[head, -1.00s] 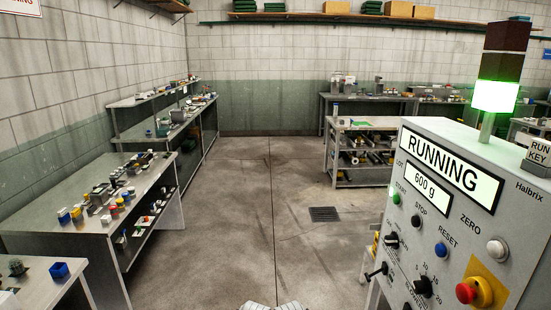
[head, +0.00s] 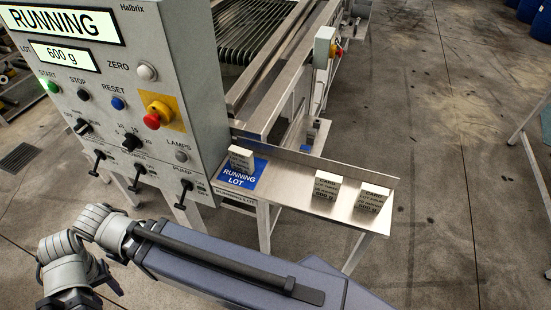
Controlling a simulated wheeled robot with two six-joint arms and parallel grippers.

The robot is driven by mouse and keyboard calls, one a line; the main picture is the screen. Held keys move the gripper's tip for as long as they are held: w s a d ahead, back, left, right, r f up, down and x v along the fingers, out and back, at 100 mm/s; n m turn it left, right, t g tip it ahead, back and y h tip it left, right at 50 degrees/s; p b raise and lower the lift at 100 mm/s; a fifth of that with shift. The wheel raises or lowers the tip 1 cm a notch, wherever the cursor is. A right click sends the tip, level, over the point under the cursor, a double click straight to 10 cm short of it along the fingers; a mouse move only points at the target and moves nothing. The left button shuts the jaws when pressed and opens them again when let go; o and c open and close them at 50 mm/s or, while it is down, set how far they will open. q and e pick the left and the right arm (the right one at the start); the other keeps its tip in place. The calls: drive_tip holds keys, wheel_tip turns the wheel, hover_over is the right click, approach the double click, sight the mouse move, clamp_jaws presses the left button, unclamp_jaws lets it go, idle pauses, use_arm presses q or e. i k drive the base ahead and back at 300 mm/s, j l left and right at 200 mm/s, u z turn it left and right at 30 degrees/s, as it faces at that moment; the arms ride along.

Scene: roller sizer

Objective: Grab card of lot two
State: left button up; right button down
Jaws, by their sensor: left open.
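One card (head: 241,157) stands on the blue running lot patch (head: 238,178) at the left of a metal shelf (head: 285,178). A middle card (head: 326,190) and a right-hand card (head: 372,198) stand apart on the bare metal. Their print is too small to tell which is lot two. My left arm shows at the lower left, below the panel and apart from the cards. Its gripper (head: 75,283) is open and holds no card; its fingertips are hard to make out. My right gripper is out of view.
The control panel (head: 130,100) stands left of the shelf, with knobs, a red stop button (head: 152,121) and a display reading RUNNING, 600 g. The shelf has a raised back edge. Behind it is the roller machine (head: 250,62).

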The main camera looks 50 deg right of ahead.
sight(242, 160)
drive_tip(key=z, duration=1.5)
drive_tip(key=k, duration=0.5)
drive_tip(key=i, duration=0.5)
